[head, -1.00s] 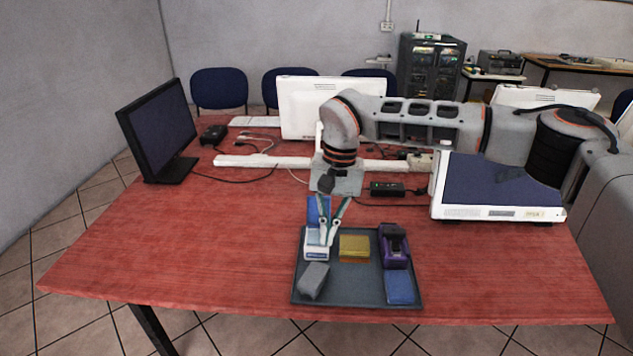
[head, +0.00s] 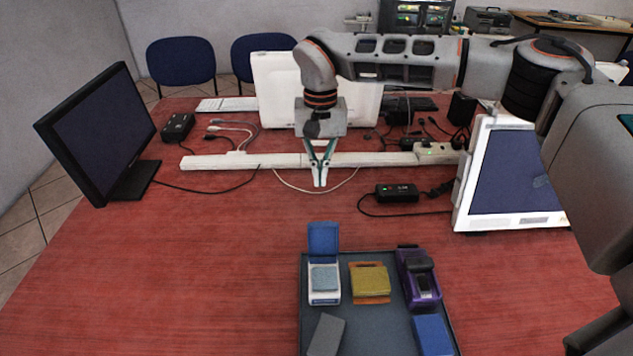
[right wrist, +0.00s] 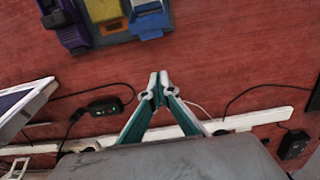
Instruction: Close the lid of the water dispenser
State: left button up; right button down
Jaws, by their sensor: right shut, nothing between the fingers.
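No water dispenser can be made out for certain. A small white box (head: 324,284) with a pale blue inside has a blue lid (head: 323,239), which stands open at its back. The box is in the left part of a dark tray (head: 379,318) at the bottom of the head view. The lid also shows at the top of the right wrist view (right wrist: 151,22). My right gripper (head: 320,182) is shut and empty, beyond the tray and apart from the lid. Its closed tips also show in the right wrist view (right wrist: 158,84). My left gripper is not in view.
The tray also holds a yellow block (head: 369,281), a purple device (head: 420,278), a grey block (head: 326,335) and a blue block (head: 433,334). A black adapter (head: 397,193), cables and a white power strip (head: 215,162) lie behind. Monitors flank the table; its left middle is clear.

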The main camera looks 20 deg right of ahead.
aim_at(323, 240)
jog(key=s+a+f, duration=0.1)
jog(key=s+f, duration=0.3)
jog(key=f, duration=0.3)
jog(key=shift+f+p, duration=0.2)
jog(key=shift+p, duration=0.15)
jog(key=shift+s, duration=0.1)
jog(key=shift+a+r, duration=0.1)
